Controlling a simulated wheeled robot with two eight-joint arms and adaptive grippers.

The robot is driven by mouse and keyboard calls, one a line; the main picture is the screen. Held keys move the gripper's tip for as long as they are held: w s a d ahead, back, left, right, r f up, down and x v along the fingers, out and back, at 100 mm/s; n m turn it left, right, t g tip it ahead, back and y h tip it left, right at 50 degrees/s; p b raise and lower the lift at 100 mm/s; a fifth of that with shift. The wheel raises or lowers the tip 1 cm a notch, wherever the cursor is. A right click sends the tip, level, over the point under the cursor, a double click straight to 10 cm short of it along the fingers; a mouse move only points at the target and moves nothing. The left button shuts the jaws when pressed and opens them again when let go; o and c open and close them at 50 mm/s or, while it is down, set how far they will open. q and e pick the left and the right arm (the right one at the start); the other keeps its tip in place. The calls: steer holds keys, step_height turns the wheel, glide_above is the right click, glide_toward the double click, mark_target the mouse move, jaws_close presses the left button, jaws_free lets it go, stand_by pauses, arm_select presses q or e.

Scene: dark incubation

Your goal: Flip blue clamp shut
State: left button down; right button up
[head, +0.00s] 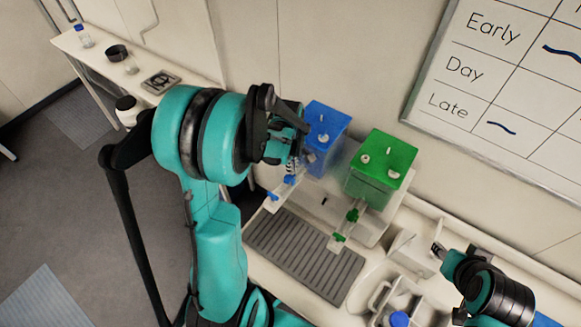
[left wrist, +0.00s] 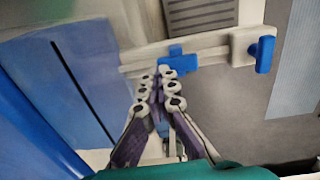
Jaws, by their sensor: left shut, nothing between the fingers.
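A white bar (left wrist: 215,47) runs out from the blue box (head: 325,125) at the back wall. It carries a small blue fitting (left wrist: 176,60) nearer the box and a blue T-shaped piece (left wrist: 262,54) at its outer end; the end piece also shows in the head view (head: 272,196). I cannot tell for certain which is the clamp or its lid position. My left gripper (head: 291,170) is shut and empty, its fingertips (left wrist: 155,72) just beside the inner blue fitting; contact cannot be told. My right gripper (head: 438,250) is at the lower right, away from the bar.
A green box (head: 381,165) with a similar bar and green fittings (head: 352,214) stands right of the blue box. A grey ribbed drain mat (head: 305,255) lies in front. A caddy (head: 425,312) with a blue-capped item is at the lower right.

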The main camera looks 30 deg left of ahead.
arm_select(q)
steer(key=shift+s+r, duration=0.3)
steer(key=shift+s, duration=0.45)
arm_select(e)
steer(key=shift+r, duration=0.1)
arm_select(q)
steer(key=shift+w+a, duration=0.1)
steer(key=shift+r+p, duration=0.4)
step_height(320, 180, up, 13)
steer(key=w+p, duration=0.1)
steer(key=w, duration=0.1)
steer(key=shift+w+p, duration=0.2)
steer(key=shift+p, duration=0.15)
arm_select(e)
steer(key=shift+d+r, duration=0.35)
steer(key=shift+r, duration=0.25)
steer(key=shift+d+r, duration=0.3)
steer(key=shift+r, duration=0.25)
steer(key=shift+a, duration=0.1)
